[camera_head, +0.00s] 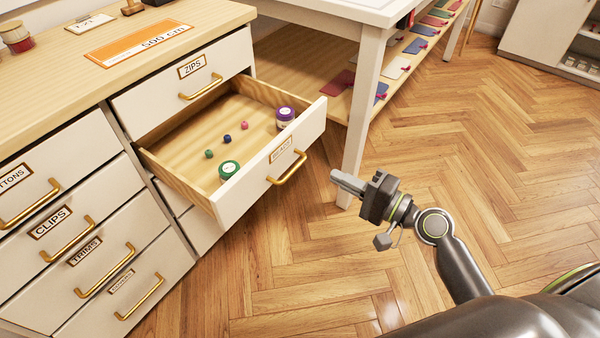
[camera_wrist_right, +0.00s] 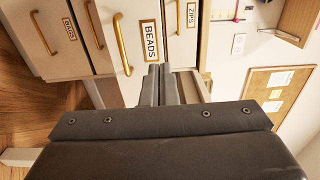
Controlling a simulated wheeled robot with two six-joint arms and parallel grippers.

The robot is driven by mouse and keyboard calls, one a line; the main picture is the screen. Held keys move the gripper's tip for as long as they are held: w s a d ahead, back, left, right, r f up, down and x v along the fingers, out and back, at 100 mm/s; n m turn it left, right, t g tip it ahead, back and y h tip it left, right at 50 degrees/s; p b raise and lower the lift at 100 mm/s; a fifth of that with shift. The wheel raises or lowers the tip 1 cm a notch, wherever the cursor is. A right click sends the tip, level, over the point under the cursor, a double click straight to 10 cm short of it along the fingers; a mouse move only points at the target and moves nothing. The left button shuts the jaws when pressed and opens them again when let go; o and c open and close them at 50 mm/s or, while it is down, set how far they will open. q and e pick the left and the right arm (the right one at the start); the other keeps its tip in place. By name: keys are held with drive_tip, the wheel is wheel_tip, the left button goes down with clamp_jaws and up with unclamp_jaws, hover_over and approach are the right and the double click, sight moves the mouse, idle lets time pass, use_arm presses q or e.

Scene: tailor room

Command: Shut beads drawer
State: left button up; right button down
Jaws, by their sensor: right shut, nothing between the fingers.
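The beads drawer (camera_head: 257,190) is pulled out from the white cabinet, below the drawer labelled ZIPS (camera_head: 190,82). Inside it are a green-lidded jar (camera_head: 229,171), a purple-lidded jar (camera_head: 285,116) and several small loose beads (camera_head: 227,138). Its front has a brass handle (camera_head: 287,168); the BEADS label reads clearly in the right wrist view (camera_wrist_right: 150,41). My right gripper (camera_head: 334,176) is shut and empty, in front of the drawer front and apart from it, to the right of the handle. My left gripper is not in view.
Other drawers, labelled CLIPS (camera_head: 52,222) and TRIMS (camera_head: 86,251), are shut at the left. A white table leg (camera_head: 361,105) stands close behind my right gripper. A table shelf (camera_head: 335,90) holds several coloured items. The wooden floor at the right is clear.

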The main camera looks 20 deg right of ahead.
sight(277, 146)
drive_tip(key=x, duration=1.2)
drive_tip(key=shift+w+a+f, duration=0.1)
drive_tip(key=shift+w+a, duration=0.1)
drive_tip(key=shift+w, duration=0.15)
drive_tip(key=shift+w+a, duration=0.35)
drive_tip(key=shift+w, duration=0.05)
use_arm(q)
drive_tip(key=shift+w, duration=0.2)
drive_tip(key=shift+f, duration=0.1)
use_arm(e)
drive_tip(key=shift+w, duration=0.1)
